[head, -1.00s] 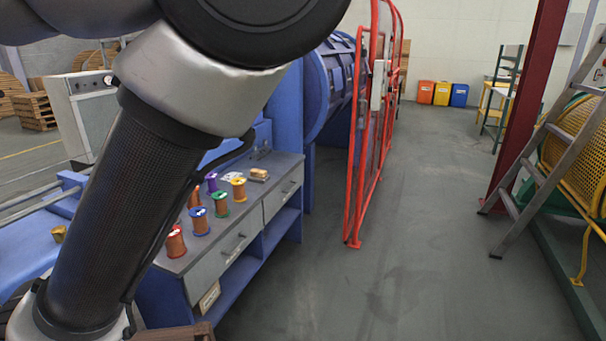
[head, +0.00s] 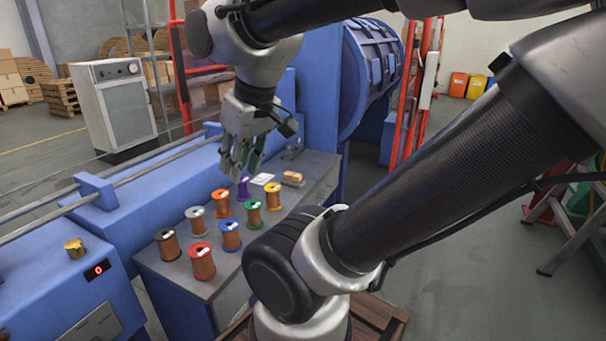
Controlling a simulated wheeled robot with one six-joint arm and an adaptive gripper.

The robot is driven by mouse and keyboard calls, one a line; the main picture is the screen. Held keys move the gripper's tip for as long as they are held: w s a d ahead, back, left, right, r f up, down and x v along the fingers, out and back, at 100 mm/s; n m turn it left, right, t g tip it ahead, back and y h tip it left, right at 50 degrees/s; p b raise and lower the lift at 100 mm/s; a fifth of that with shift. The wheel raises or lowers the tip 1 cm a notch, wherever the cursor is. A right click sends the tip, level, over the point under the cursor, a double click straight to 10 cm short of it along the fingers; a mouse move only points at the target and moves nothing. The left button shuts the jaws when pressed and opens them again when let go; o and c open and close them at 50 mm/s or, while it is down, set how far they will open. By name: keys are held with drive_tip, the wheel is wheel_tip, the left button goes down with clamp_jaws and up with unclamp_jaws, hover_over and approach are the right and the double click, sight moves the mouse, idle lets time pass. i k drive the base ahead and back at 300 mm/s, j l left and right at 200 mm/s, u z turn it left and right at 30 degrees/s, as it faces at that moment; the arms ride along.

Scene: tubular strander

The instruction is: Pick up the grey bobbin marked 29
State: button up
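The grey bobbin (head: 196,220), with a pale grey flange and copper-coloured winding, stands upright on the bench top among other bobbins. Its number is too small to read. My gripper (head: 240,174) points down above the back of the bobbin group, near the purple bobbin (head: 243,189). It is up and to the right of the grey bobbin in the head view and apart from it. Its fingers are spread with nothing seen between them.
Black (head: 167,244), red (head: 202,262), blue (head: 230,235), orange (head: 221,204), green (head: 254,214) and yellow (head: 273,196) bobbins crowd the bench (head: 315,167). A tan block (head: 292,178) and a white card (head: 262,179) lie behind. Blue machinery (head: 130,205) borders the left.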

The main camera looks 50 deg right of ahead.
sight(199, 230)
drive_tip(key=l+z, duration=0.3)
drive_tip(key=l, duration=0.25)
drive_tip(key=i+l+z, duration=0.3)
drive_tip(key=l, duration=0.7)
